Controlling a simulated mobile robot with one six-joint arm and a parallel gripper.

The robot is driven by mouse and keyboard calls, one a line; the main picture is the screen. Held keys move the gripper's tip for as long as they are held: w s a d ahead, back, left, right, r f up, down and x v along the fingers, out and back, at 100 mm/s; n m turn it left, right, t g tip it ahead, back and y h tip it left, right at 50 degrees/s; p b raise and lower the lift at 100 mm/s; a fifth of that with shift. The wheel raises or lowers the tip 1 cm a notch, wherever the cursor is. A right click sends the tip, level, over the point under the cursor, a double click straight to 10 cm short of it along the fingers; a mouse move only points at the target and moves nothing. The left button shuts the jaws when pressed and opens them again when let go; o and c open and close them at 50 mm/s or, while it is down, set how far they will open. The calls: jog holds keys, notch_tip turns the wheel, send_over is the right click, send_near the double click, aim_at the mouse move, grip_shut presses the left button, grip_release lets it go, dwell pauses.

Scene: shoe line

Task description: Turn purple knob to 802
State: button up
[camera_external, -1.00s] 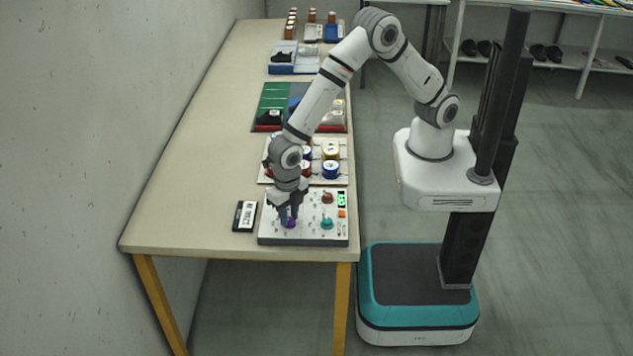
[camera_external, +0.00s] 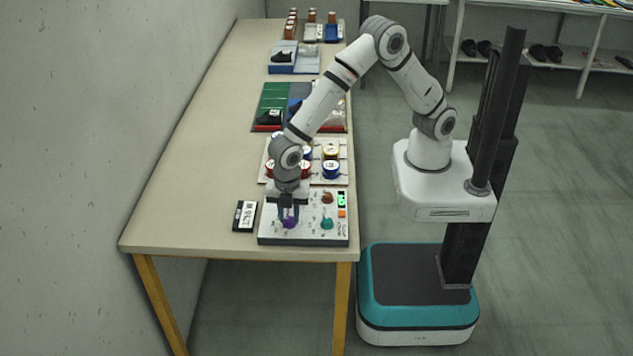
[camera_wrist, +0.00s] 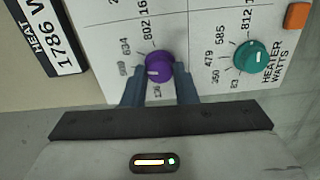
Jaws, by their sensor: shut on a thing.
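The purple knob (camera_wrist: 159,67) is on a white panel (camera_wrist: 108,22), with printed numbers around it, among them 634 and 802. Its short white mark is on its left side and does not line up with the 802 at the upper left. My gripper (camera_wrist: 160,88) is shut on the knob, one finger on each side. In the external view, my gripper (camera_external: 288,213) points down at the purple knob (camera_external: 290,223) at the panel's front left. The fingertips partly hide the knob there.
A teal knob (camera_wrist: 250,57) marked HEATER WATTS and an orange button (camera_wrist: 298,16) are to the right. A brown knob (camera_external: 327,198) and green display (camera_external: 341,198) are behind. A black-framed HEAT card (camera_external: 245,216) lies left of the panel.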

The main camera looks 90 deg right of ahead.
aim_at(289, 219)
jog(key=m+b, duration=0.1)
jog(key=m, duration=0.5)
jog(key=shift+m+b, duration=0.3)
jog(key=m+b, duration=0.1)
jog(key=m, duration=0.5)
dwell(0.4)
jog(key=o, duration=1)
jog(key=shift+r, duration=0.1)
notch_tip(289, 219, up, 8)
jog(key=shift+f, duration=0.2)
